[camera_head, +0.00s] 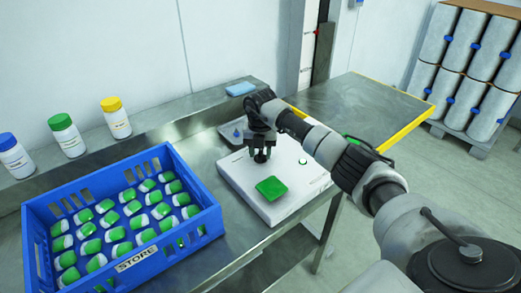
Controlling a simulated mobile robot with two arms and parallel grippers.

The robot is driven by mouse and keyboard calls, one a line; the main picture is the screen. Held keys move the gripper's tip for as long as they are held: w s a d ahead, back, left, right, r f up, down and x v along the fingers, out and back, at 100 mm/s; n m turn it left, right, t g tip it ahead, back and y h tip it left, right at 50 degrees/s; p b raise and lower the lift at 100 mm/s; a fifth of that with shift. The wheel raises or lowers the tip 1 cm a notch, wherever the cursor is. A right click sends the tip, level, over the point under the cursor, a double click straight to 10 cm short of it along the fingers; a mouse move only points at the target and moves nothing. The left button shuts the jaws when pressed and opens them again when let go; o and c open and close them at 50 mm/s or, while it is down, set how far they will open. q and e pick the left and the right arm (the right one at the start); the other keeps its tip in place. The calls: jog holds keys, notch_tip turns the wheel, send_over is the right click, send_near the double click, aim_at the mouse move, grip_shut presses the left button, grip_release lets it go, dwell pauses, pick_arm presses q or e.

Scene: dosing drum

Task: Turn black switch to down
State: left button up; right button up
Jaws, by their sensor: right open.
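My right gripper (261,150) reaches in from the right and points down over a white flat device (240,182) on the metal table. Its fingers are at a small black part, likely the black switch (261,156), near the back of the device's top. The fingers hide most of the switch, so its position cannot be told. Whether they touch it is also unclear. A green square pad (271,188) lies on the front of the device. A small ring mark (303,162) shows on its right side. My left gripper is not in view.
A blue crate (134,259) marked STORE, full of green-and-white items, stands left of the device. Three bottles with blue (14,155), green (66,135) and yellow caps (116,118) stand behind it. A blue sponge (240,88) lies on the back ledge. The yellow-edged surface (365,105) is mostly clear.

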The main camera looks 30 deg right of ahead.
grip_shut()
jog(key=shift+n, duration=0.3)
jog(key=n+b, duration=0.1)
jog(key=n, duration=0.2)
jog(key=shift+d+n, duration=0.1)
jog(key=shift+n, duration=0.2)
jog(key=n+b, duration=0.1)
jog(key=n, duration=0.3)
jog(key=shift+n, duration=0.3)
jog(key=n+b, duration=0.1)
jog(key=n, duration=0.3)
jog(key=shift+w+n+b, duration=0.1)
jog(key=shift+n+b, duration=0.55)
jog(key=shift+n, duration=1.85)
